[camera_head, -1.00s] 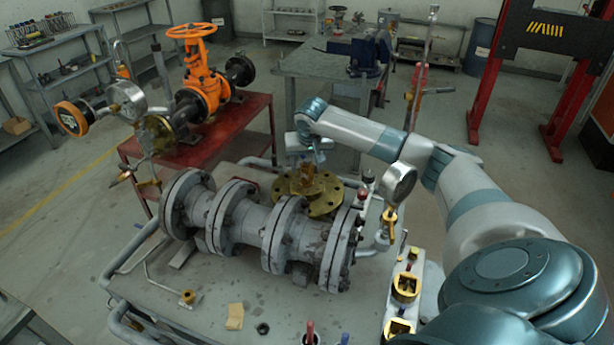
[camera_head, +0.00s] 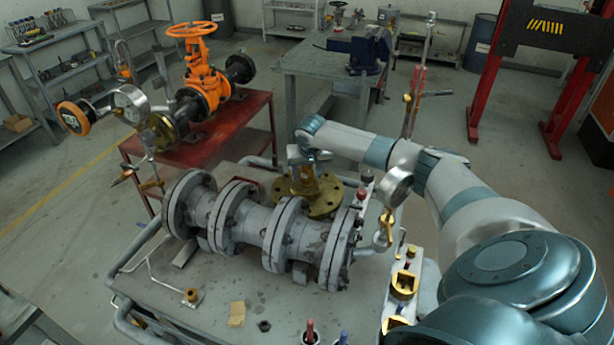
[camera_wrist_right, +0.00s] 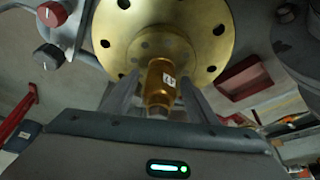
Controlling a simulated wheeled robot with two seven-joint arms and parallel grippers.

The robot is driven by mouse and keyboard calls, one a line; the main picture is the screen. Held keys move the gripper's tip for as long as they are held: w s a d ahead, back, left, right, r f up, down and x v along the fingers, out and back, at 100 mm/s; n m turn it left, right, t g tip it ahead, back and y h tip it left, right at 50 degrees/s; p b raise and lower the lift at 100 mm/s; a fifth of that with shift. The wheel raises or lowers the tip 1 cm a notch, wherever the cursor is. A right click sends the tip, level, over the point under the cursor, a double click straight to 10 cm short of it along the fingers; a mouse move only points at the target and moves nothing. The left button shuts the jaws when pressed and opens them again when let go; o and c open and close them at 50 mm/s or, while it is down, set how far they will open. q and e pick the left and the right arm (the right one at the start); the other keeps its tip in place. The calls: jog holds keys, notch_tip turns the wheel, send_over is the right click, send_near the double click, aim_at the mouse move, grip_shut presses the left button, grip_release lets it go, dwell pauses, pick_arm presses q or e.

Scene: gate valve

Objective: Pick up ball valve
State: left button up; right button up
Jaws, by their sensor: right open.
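In the head view the small brass piece (camera_head: 305,184) stands at the flange (camera_head: 318,206), behind the grey pipe. My right gripper (camera_head: 304,163) is over it. In the right wrist view the gripper (camera_wrist_right: 159,88) is open, with one finger on each side of the brass body. I cannot tell whether the fingers touch it. My left gripper is out of view.
A grey flanged pipe (camera_head: 253,224) lies across the cart in front of the flange. A pressure gauge (camera_head: 396,186) stands close to the right. An orange gate valve (camera_head: 207,83) is on the red table at the back left. In the wrist view, knobs (camera_wrist_right: 49,56) sit at the left.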

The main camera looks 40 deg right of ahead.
dwell(0.4)
jog(key=shift+r, duration=0.1)
grip_shut()
jog(key=shift+r, duration=0.15)
notch_tip(320, 180, up, 8)
jog(key=p, duration=0.8)
jog(key=shift+f, duration=0.2)
jog(key=shift+r+p, duration=0.6)
jog(key=shift+r, duration=0.45)
jog(key=shift+w+d+r, duration=0.1)
jog(key=shift+r, duration=0.1)
jog(key=shift+r, duration=1.8)
jog(key=shift+r, duration=0.2)
